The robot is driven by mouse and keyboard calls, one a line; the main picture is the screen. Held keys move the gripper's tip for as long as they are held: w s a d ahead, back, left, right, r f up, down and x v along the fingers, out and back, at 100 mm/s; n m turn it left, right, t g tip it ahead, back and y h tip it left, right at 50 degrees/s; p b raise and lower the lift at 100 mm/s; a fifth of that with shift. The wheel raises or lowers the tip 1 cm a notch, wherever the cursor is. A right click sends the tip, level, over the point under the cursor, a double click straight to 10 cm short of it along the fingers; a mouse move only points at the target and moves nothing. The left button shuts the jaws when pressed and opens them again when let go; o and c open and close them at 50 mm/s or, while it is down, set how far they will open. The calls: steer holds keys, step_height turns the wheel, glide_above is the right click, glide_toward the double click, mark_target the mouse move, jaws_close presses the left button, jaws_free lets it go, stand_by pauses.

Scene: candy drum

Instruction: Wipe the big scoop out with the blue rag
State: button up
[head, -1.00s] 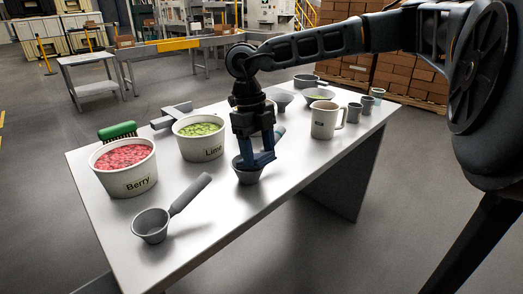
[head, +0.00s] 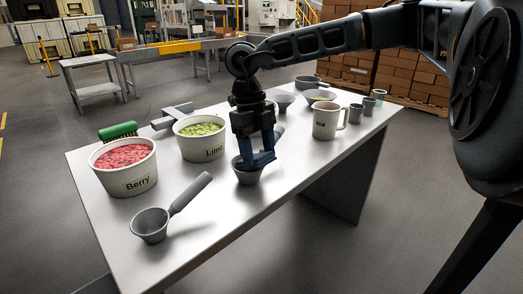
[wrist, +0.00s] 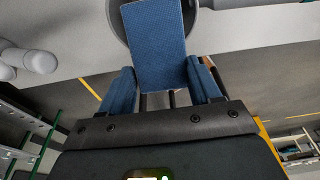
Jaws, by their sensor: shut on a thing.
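My gripper (head: 256,158) points down at the middle of the table, its blue fingers at the mouth of a grey scoop (head: 248,178). In the wrist view the gripper (wrist: 163,85) is shut on the blue rag (wrist: 153,45), a flat blue piece between the fingers. A grey round rim (wrist: 208,30) shows behind the rag. In the head view I cannot tell rag from fingers, nor how deep the rag sits. A second grey scoop (head: 149,226) lies at the near left, its handle pointing up and right. I cannot tell for certain which scoop is the big one.
The Berry tub (head: 124,182) and Lime tub (head: 200,150) stand left of the gripper, with a green brush (head: 118,130) behind. A pale jug (head: 325,123), small cups (head: 355,112) and bowls stand at the right. The near right table top (head: 215,228) is clear.

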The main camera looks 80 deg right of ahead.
steer(key=shift+s+d, duration=0.5)
steer(key=shift+d, duration=0.25)
steer(key=s+a+p+v, duration=0.1)
steer(key=p+v, duration=0.3)
steer(key=v, duration=0.4)
steer(key=shift+a+r, duration=0.3)
steer(key=shift+r, duration=0.3)
